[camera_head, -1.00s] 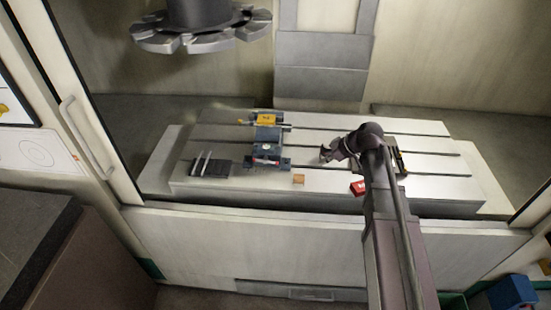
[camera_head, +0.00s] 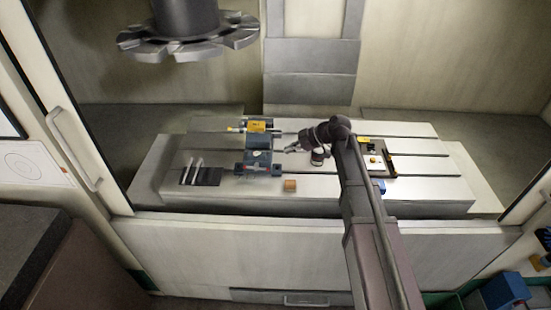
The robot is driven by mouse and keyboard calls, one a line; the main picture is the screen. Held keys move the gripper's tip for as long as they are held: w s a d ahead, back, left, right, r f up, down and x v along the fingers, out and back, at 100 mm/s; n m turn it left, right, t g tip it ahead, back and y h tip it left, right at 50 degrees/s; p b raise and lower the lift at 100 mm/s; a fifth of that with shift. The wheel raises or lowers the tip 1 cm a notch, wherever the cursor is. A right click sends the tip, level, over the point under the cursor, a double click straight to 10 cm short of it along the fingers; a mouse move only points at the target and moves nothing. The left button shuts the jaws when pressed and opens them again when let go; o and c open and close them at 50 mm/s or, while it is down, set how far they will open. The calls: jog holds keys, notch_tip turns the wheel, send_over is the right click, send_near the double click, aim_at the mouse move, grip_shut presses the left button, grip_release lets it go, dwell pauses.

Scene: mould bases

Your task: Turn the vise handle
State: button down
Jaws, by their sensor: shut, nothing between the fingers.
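The vise (camera_head: 258,160) stands on the slotted machine table (camera_head: 225,190), left of the table's middle. It has a dark blue-grey body and a yellow block (camera_head: 257,126) at its far end. A small bar sticks out to the left beside the yellow block; I cannot tell for sure if it is the handle. My gripper (camera_head: 291,149) is shut and empty. It points left at the vise's right side, a short gap away, and seems not to touch it.
A dark plate with light rods (camera_head: 202,174) lies left of the vise. A small orange-brown block (camera_head: 290,185) lies in front. A plate with yellow parts (camera_head: 374,159) is right of my arm. A round tool carousel (camera_head: 188,40) hangs above at the left.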

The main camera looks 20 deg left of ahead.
jog(key=b, duration=0.6)
send_over(264, 169)
jog(key=d, duration=0.2)
notch_tip(264, 169, down, 6)
jog(key=shift+a+f+b, duration=0.25)
jog(key=shift+f+b, duration=0.7)
jog(key=shift+f, duration=0.05)
jog(key=shift+a+f+b, duration=0.2)
jog(key=shift+f+b, duration=0.75)
jog(key=shift+f, duration=0.05)
jog(key=shift+f, duration=0.1)
jog(key=shift+d+f+b, duration=0.1)
jog(key=shift+f+b, duration=0.45)
jog(key=shift+b, duration=0.2)
jog(key=shift+w+r, duration=0.1)
jog(key=shift+r, duration=0.05)
